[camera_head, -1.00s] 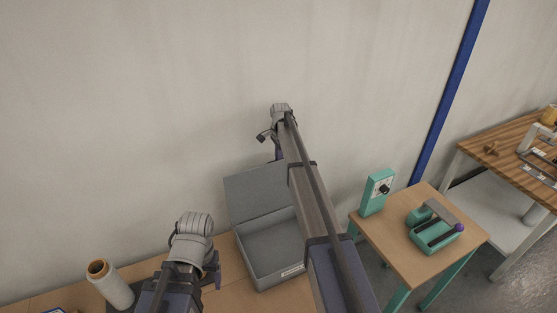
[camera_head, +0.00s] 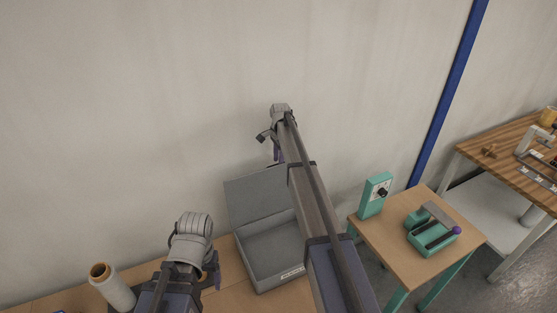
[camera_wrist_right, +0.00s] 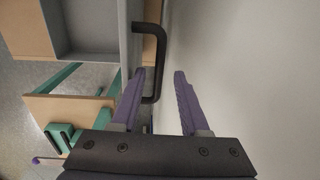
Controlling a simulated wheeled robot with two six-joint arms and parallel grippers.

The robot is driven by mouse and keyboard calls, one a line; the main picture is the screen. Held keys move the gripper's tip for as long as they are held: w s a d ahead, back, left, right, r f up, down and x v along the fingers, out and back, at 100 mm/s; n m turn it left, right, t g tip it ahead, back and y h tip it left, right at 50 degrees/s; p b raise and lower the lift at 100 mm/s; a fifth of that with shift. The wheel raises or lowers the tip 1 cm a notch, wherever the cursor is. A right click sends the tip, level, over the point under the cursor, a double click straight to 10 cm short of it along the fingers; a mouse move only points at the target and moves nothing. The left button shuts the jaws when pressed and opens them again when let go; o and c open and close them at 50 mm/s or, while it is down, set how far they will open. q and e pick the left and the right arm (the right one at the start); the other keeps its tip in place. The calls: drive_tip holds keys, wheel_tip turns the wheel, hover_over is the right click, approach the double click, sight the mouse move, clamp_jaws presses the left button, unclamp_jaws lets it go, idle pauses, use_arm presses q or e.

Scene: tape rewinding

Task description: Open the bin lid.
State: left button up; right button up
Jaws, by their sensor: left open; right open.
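The grey bin (camera_head: 285,281) stands on the wooden table with its lid (camera_head: 250,196) raised and tilted back toward the wall. My right arm crosses in front of part of the bin and lid. My right gripper (camera_head: 276,154) is above the lid, near the wall; its fingers are only partly visible there. In the right wrist view my right gripper (camera_wrist_right: 160,72) is open and nothing is clamped in it. A dark handle (camera_wrist_right: 158,62) on the lid shows close to its left finger. My left gripper (camera_head: 214,272) is low, left of the bin, mostly hidden by its wrist.
A tape-like roll (camera_head: 110,287) stands at the table's left. A small table (camera_head: 390,240) on the right holds a green box with a dial (camera_head: 375,194) and a green device (camera_head: 433,236). The wall (camera_head: 150,120) is close behind the lid.

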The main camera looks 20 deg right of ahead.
drive_tip(key=r+p, duration=0.2)
drive_tip(key=r, duration=0.1)
drive_tip(key=r+p, duration=0.3)
drive_tip(key=shift+s, duration=0.2)
drive_tip(key=shift+f, duration=0.15)
drive_tip(key=s+a+n, duration=0.4)
drive_tip(key=s+n, duration=0.1)
drive_tip(key=s, duration=0.8)
drive_tip(key=s+a+n, duration=0.4)
drive_tip(key=s+n, duration=0.2)
drive_tip(key=s, duration=0.7)
drive_tip(key=s+a+n, duration=0.3)
drive_tip(key=s+n, duration=0.2)
drive_tip(key=s, duration=0.8)
drive_tip(key=s+a+f+n+b, duration=0.2)
drive_tip(key=a+f+b, duration=0.3)
drive_tip(key=f+b, duration=0.5)
drive_tip(key=s+a+f+n+g+h+b, duration=0.1)
drive_tip(key=s+a+f+n+b, duration=0.1)
drive_tip(key=a+f+b, duration=0.4)
wheel_tip(320, 180, down, 4)
drive_tip(key=b, duration=0.4)
drive_tip(key=shift+a+r, duration=0.15)
